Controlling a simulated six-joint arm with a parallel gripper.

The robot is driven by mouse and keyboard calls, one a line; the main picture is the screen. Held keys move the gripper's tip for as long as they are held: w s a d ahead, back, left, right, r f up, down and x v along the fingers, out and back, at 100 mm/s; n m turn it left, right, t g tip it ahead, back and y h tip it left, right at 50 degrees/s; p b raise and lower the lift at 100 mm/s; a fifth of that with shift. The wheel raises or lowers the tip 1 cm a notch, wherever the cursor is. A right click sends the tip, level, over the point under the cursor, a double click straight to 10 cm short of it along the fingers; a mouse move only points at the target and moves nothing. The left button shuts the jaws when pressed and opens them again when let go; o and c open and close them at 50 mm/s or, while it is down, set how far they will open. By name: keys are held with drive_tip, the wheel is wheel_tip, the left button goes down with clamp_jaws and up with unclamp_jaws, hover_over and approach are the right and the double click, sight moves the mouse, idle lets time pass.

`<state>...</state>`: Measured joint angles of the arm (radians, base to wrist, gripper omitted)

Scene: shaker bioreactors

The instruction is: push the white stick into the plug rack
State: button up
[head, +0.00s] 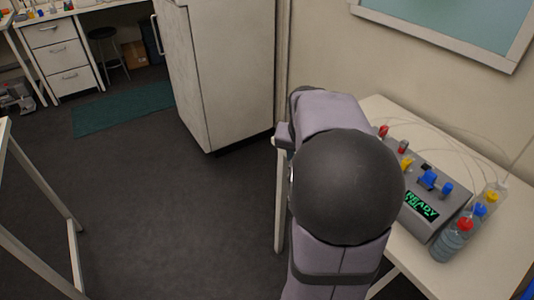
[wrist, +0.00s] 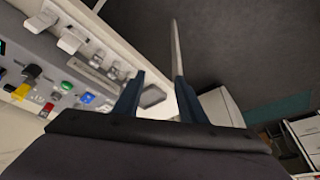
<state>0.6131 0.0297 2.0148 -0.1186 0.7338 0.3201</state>
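In the wrist view my gripper (wrist: 160,75) has its two dark fingers well apart, with nothing held between them. Two white stick-like pieces, one at the upper left (wrist: 42,20) and one beside it (wrist: 70,40), stand on a grey device to the left of my fingers. I cannot tell which, if either, is the task's white stick. A long pale slotted strip (wrist: 92,76) lies nearer my left finger; I cannot tell whether it is the plug rack. In the head view my arm hides the gripper and part of the bench.
The grey device (head: 436,225) with a green READY display sits on the white bench (head: 500,262). Bottles with red, blue and yellow caps (head: 453,240) stand at its right. A white cabinet (head: 232,70) stands behind my arm. Dark floor (head: 170,190) is open at left.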

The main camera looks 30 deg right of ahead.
drive_tip(key=w+a+n+y+p, duration=0.1)
drive_tip(key=w+a+n+p, duration=0.2)
drive_tip(key=a, duration=0.5)
drive_tip(key=shift+w+r+t+p, duration=0.3)
drive_tip(key=shift+w+t+p, duration=0.15)
drive_tip(key=shift+w, duration=0.55)
drive_tip(key=s+a+f+n+g+y, duration=0.1)
drive_tip(key=s+a+f+g, duration=0.15)
drive_tip(key=s, duration=0.35)
drive_tip(key=s+a+f+n+g+y, duration=0.1)
drive_tip(key=s+a+f+n, duration=0.1)
drive_tip(key=s+a+f, duration=0.25)
drive_tip(key=s+a+r+n+p, duration=0.2)
drive_tip(key=s+a, duration=0.3)
drive_tip(key=a, duration=0.5)
drive_tip(key=shift+s+a+r+n+p, duration=0.2)
drive_tip(key=shift+s+a+n+p, duration=0.15)
drive_tip(key=shift+n, duration=0.55)
